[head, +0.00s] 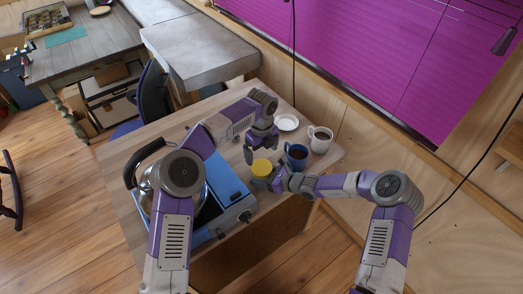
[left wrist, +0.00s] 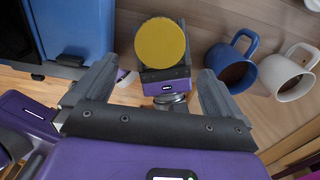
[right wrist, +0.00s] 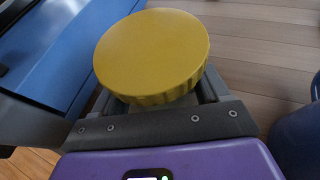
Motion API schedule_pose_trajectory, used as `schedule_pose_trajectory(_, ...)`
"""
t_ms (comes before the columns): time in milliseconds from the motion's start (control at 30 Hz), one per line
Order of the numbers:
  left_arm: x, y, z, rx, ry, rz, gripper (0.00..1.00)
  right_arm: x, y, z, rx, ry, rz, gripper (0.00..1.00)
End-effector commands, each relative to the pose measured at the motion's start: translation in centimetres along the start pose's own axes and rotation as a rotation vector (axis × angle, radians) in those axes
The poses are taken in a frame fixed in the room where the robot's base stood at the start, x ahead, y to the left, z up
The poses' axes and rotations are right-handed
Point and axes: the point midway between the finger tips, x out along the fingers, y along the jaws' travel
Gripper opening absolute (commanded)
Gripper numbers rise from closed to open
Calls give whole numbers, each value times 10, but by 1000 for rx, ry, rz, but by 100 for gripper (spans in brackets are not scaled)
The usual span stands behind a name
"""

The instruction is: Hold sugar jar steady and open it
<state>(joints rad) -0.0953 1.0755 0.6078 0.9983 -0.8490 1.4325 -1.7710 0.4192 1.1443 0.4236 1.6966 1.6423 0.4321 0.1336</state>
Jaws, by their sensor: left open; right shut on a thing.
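The sugar jar (head: 262,168) stands on the wooden table with its yellow lid on. The round lid fills much of the right wrist view (right wrist: 152,52) and also shows in the left wrist view (left wrist: 161,44). My right gripper (head: 270,181) is shut on the jar's body, below the lid; the lid hides most of the body and the fingertips. My left gripper (head: 261,150) is open and empty above the table, behind the jar and apart from the lid. Its two fingers (left wrist: 153,85) spread on either side of the lid's direction in the left wrist view.
A blue mug (head: 296,155) and a white mug (head: 320,139), both with dark drink, stand right of the jar. A white saucer (head: 287,122) lies behind them. A blue camp stove (head: 236,196) with a kettle (head: 146,166) is close on the left.

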Motion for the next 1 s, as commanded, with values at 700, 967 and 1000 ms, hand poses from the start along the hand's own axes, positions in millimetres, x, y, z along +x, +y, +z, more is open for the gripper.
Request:
schedule_pose_trajectory(700,76,0,0,39,0,-1,100,0,0,0,0,-1,0,0)
schedule_pose_trajectory(967,78,0,0,39,0,-1,100,0,0,0,0,-1,0,0)
schedule_pose_trajectory(1000,78,0,0,39,0,-1,100,0,0,0,0,-1,0,0)
